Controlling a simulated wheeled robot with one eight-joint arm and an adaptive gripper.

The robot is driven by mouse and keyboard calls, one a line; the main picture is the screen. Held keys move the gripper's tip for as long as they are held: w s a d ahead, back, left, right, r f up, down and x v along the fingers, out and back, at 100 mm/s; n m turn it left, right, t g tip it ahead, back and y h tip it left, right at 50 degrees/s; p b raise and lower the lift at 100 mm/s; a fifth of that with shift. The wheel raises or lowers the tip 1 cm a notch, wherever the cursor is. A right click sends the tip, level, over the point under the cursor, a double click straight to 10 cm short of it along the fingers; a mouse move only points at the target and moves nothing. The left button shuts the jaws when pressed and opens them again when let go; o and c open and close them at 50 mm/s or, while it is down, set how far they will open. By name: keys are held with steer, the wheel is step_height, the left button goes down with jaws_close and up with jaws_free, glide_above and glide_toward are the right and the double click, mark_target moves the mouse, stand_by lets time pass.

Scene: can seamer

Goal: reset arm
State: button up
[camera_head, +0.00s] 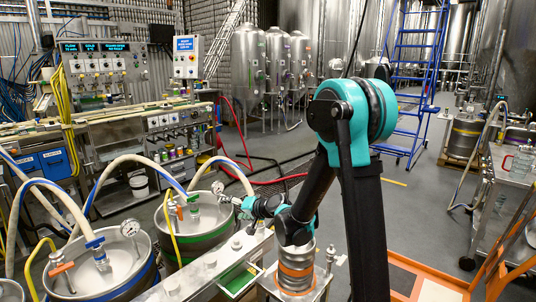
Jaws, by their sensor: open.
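My arm, teal and black, rises in the right middle of the head view and bends down and to the left. My gripper (222,193) is at the far end of it, small in the picture, over the right rim of the keg with the green band (190,236). It is open, and I see nothing held in it. Its fingertips are hard to make out against the keg.
A second keg (110,270) with a pressure gauge and hoses stands at the front left. A metal conveyor (200,280) runs beneath my arm. A workbench (120,120) with control panels is at the back left. A blue ladder (412,80) stands behind. Grey floor is open in the middle.

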steer(key=s+d+f+g+h, duration=0.2)
steer(key=s+d+f+h, duration=0.2)
steer(key=s+d, duration=1)
steer(key=s+d+f+n+g+h, duration=0.1)
steer(key=s+d+h, duration=0.5)
steer(key=s+d, duration=0.8)
steer(key=d+f+g, duration=0.1)
steer(key=d+f, duration=0.1)
steer(key=d, duration=0.2)
steer(key=shift+d+f, duration=0.35)
steer(key=shift+f, duration=0.05)
steer(key=shift+c, duration=0.4)
